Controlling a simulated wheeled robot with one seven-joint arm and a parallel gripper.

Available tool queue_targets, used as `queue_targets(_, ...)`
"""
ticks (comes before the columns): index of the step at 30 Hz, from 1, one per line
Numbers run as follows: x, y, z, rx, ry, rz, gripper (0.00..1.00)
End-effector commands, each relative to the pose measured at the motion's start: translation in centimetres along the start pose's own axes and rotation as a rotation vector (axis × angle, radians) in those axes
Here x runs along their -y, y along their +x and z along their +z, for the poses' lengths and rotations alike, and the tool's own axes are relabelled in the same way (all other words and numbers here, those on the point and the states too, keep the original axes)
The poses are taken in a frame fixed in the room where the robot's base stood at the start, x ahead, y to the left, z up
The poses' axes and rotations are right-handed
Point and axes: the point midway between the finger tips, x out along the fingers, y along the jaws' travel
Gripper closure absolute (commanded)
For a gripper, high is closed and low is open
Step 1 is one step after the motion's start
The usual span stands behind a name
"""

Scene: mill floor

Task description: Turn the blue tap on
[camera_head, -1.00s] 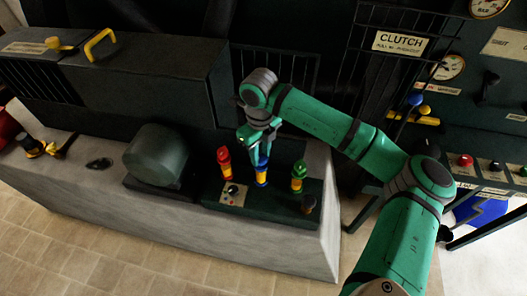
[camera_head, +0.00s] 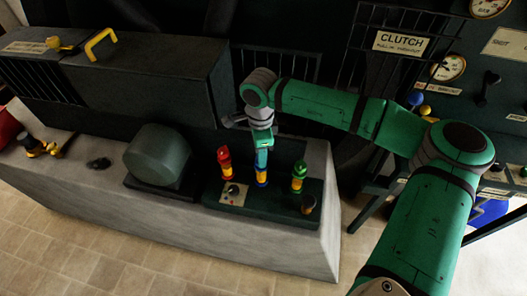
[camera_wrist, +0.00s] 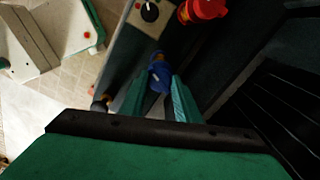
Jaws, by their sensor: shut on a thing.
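The blue tap (camera_head: 262,177) stands between a red tap (camera_head: 225,163) and a green tap (camera_head: 298,176) on a dark green base on the bench. My gripper (camera_head: 262,158) is over the blue tap from above and hides its top in the head view. In the wrist view the blue tap's handle (camera_wrist: 159,76) sits at the ends of my gripper's two green fingers (camera_wrist: 158,90). The fingers are shut on it. I cannot tell how far the handle is turned.
A small panel with a black knob (camera_head: 233,189) sits in front of the taps. A dark rounded housing (camera_head: 157,156) stands to the left. The red tap (camera_wrist: 203,9) is close to my fingers in the wrist view. Bare bench front lies below.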

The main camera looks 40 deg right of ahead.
Motion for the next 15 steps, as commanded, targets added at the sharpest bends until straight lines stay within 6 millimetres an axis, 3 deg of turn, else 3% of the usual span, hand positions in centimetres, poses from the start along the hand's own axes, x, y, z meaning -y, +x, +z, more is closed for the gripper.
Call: queue_targets(15,0.31,-0.20,-0.37,-0.008,-0.340,-0.007,0.93)
